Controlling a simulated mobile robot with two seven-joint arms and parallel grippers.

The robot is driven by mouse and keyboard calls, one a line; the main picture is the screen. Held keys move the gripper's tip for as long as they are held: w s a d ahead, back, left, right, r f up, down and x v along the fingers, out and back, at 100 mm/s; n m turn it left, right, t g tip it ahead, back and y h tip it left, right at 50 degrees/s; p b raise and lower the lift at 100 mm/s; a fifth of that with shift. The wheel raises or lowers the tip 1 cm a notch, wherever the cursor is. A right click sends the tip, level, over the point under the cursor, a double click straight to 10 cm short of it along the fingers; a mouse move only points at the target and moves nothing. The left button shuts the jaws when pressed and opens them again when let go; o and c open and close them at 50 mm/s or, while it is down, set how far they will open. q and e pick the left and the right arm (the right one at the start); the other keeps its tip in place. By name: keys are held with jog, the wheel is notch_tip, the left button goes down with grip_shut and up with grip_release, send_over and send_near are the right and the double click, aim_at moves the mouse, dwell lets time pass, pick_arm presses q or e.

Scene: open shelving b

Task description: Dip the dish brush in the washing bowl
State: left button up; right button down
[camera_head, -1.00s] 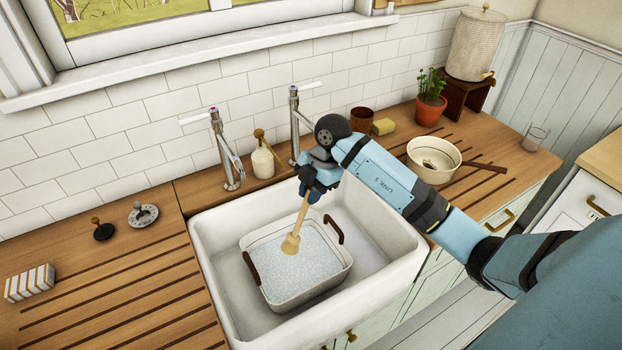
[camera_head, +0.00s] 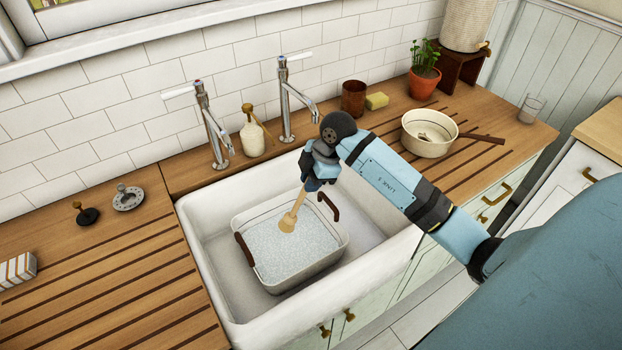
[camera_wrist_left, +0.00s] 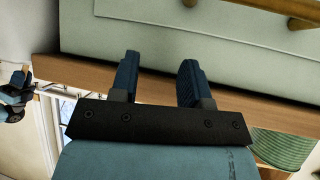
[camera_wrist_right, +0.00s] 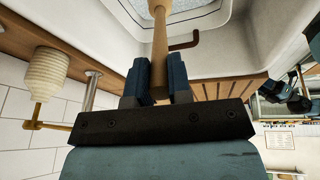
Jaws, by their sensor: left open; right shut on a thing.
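The dish brush (camera_head: 289,219) has a pale wooden handle and a light head. My right gripper (camera_head: 312,180) is shut on the dish brush handle, which also shows in the right wrist view (camera_wrist_right: 160,42). The brush hangs tilted, head down, over the washing bowl (camera_head: 318,265), a cream basin with two brown handles and foamy water, standing in the white sink. The head appears at or just above the foam; I cannot tell whether it touches. My left gripper (camera_wrist_left: 158,82) is open and empty in the left wrist view, in front of a pale green cabinet front; it is not in the head view.
Two taps (camera_head: 212,130) and a soap bottle (camera_head: 252,137) stand behind the sink (camera_head: 205,240). The left counter is mostly clear.

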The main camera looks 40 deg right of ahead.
aim_at(299, 202)
notch_tip(299, 202, down, 3)
jog(key=shift+b, duration=0.45)
notch_tip(299, 202, down, 6)
jog(key=b, duration=0.2)
jog(key=shift+f, duration=0.25)
jog(key=shift+r, duration=0.1)
